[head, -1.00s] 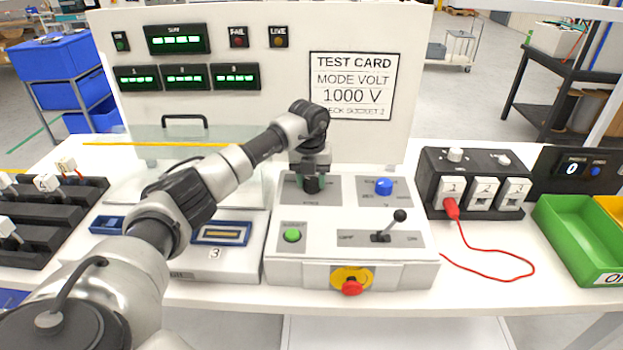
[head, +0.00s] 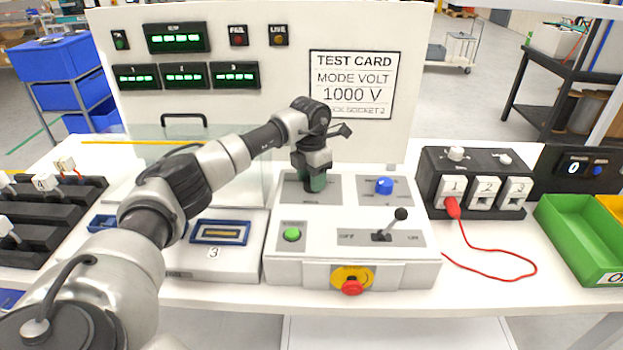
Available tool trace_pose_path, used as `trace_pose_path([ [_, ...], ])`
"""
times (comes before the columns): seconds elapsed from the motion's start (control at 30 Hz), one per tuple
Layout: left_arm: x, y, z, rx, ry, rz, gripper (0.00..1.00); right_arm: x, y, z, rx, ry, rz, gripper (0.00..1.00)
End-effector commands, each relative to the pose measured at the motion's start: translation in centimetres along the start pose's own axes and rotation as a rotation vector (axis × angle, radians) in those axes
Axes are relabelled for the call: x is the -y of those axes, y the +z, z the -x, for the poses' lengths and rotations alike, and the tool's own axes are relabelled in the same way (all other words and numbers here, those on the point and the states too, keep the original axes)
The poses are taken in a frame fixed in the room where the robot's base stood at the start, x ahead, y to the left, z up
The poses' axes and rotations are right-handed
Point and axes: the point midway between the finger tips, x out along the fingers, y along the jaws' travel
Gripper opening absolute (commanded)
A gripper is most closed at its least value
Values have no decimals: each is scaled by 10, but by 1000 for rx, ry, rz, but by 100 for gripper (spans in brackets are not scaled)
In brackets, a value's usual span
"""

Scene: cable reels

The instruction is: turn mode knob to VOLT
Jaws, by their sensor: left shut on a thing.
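The control box (head: 285,245) stands in the middle of the bench. My left gripper (head: 316,184) points down at its back left panel and is shut on the mode knob (head: 315,184). The gripper hides most of the knob and its labels, so I cannot read its setting. The test card (head: 350,85) on the upright panel reads MODE VOLT, 1000 V, with a socket line partly hidden by my arm. My right gripper is not in view.
On the box are a blue knob (head: 384,186), a green button (head: 292,235), a black lever (head: 399,215) and a red stop button (head: 352,287). A socket block (head: 430,170) with a red plug (head: 453,207) in socket 1 and a green bin (head: 580,240) stand to the right.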

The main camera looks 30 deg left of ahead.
Motion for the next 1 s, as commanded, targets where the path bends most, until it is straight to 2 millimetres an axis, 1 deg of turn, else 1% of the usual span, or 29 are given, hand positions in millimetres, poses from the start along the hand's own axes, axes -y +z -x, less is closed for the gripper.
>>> trace_pose_path([
  [0.2, 0, 1, 1, -2, 0, -140, 19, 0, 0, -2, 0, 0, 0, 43],
  [0.4, 0, 1, 1, -5, 1, -220, 19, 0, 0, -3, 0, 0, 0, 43],
  [0.63, 0, 1, 1, -6, 0, -259, 19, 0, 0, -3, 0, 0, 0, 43],
  [1.0, 0, 1, 1, -6, 0, -262, 19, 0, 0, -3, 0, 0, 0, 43],
])
